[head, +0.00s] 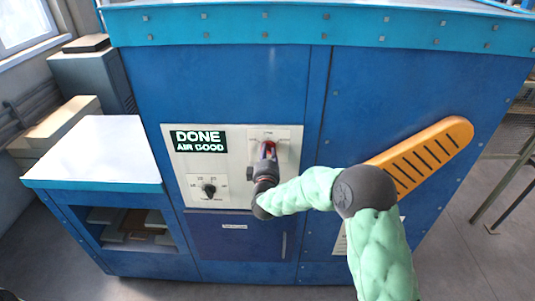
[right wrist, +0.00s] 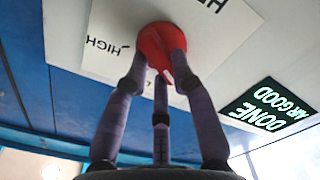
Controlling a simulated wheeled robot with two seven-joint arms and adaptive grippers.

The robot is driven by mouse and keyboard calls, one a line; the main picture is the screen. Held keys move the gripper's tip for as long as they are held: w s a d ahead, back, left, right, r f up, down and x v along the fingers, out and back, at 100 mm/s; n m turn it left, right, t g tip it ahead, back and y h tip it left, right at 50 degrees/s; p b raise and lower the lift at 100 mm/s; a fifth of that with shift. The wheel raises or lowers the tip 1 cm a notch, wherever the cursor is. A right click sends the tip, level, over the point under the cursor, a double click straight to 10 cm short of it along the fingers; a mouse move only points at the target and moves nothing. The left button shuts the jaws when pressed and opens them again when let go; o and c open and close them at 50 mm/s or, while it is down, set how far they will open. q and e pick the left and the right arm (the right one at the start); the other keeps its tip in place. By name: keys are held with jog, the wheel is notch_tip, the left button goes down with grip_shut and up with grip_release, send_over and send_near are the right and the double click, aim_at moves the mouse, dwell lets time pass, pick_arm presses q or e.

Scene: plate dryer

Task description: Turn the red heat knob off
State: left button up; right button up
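The red heat knob (head: 268,147) is on the cream control panel (head: 253,186) of the blue dryer, right of the display. My right gripper (head: 267,160) reaches it from the front. In the right wrist view the knob (right wrist: 152,40) sits between the dark purple fingers of my right gripper (right wrist: 162,62), whose tips press against its sides. A white pointer mark shows on the knob's lower edge, partly among the fingers. The label HIGH stands left of the knob; another label below is mostly hidden. My left gripper is not in view.
A display (head: 199,141) reads DONE AIR GOOD. A black dial (head: 209,190) is below it. An orange slotted handle (head: 420,158) is on the dryer's right side. A white-topped side table (head: 95,152) stands left.

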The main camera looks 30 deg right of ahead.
jog(key=o, duration=0.4)
jog(key=shift+c, duration=0.2)
jog(key=v, duration=1.2)
jog(key=shift+w+a+f, duration=0.1)
jog(key=s+a+f+m+g+y+b, duration=0.1)
jog(key=a+f+g+y+b, duration=0.2)
jog(key=f, duration=0.7)
jog(key=s+a+f+m+g+y+b, duration=0.1)
jog(key=a+f+y+b, duration=0.2)
jog(key=f, duration=0.8)
jog(key=s+a+f+m+g+y+b, duration=0.15)
jog(key=a+f, duration=0.35)
jog(key=f, duration=0.5)
jog(key=s+a+f+m+g+y+b, duration=0.2)
jog(key=s+a+f+g+b, duration=0.1)
jog(key=s+f, duration=0.7)
jog(key=s+a+f+m+g+y+b, duration=0.2)
jog(key=s+a+f+g+y+b, duration=0.1)
jog(key=s+a+f+g, duration=0.3)
jog(key=s+a+f, duration=0.2)
jog(key=s+f, duration=0.2)
jog(key=f, duration=0.2)
jog(key=shift+s+f+m+y+b, duration=0.2)
jog(key=shift+f+m+y+b, duration=0.1)
jog(key=shift+f+m+y, duration=0.05)
